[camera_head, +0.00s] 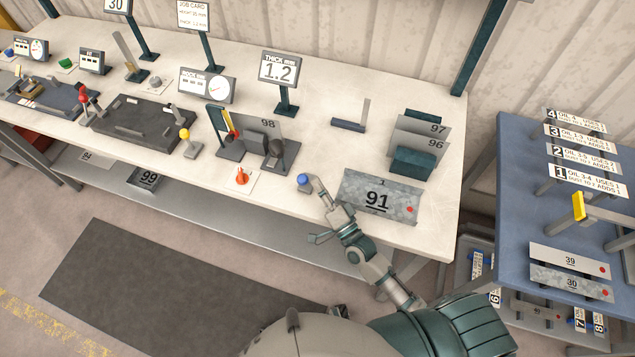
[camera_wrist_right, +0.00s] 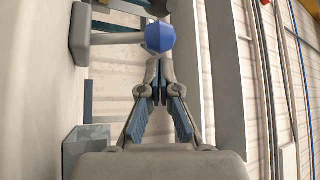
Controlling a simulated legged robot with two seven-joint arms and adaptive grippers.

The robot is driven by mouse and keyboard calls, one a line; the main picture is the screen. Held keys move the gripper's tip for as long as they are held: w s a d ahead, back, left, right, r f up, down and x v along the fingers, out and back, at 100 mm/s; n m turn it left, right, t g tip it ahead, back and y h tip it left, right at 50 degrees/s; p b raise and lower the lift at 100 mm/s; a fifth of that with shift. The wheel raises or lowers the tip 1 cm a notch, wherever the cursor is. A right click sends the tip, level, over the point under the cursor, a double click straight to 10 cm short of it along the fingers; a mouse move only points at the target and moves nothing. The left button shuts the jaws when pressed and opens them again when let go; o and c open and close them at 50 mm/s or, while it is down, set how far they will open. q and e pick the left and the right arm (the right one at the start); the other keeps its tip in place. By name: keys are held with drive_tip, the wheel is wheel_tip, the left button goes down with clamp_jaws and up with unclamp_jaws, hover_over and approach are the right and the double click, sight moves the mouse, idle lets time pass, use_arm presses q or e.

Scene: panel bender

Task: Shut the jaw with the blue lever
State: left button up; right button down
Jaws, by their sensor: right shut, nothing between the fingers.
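The blue lever's round knob (camera_head: 304,181) is near the front edge of the bench. My right gripper (camera_head: 314,184) is right beside it, on its right. In the right wrist view the blue knob (camera_wrist_right: 159,37) sits just past the fingertips of my right gripper (camera_wrist_right: 157,82), which are shut with nothing between them; I cannot tell whether they touch it. In the head view, grey blocks (camera_head: 278,153) stand by plate 98 (camera_head: 268,126); I cannot tell how far the jaw is open. My left gripper is not in view.
A panel marked 91 (camera_head: 378,198) lies right of my right gripper. An orange-red knob (camera_head: 242,177) and a yellow-topped lever (camera_head: 186,140) are to the left. Plates 96 and 97 stand in a rack (camera_head: 414,161) behind. A blue table (camera_head: 520,220) is at the right.

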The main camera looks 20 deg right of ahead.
drive_tip(key=v, duration=1.1)
drive_tip(key=shift+d+f, duration=0.15)
drive_tip(key=shift+s, duration=0.2)
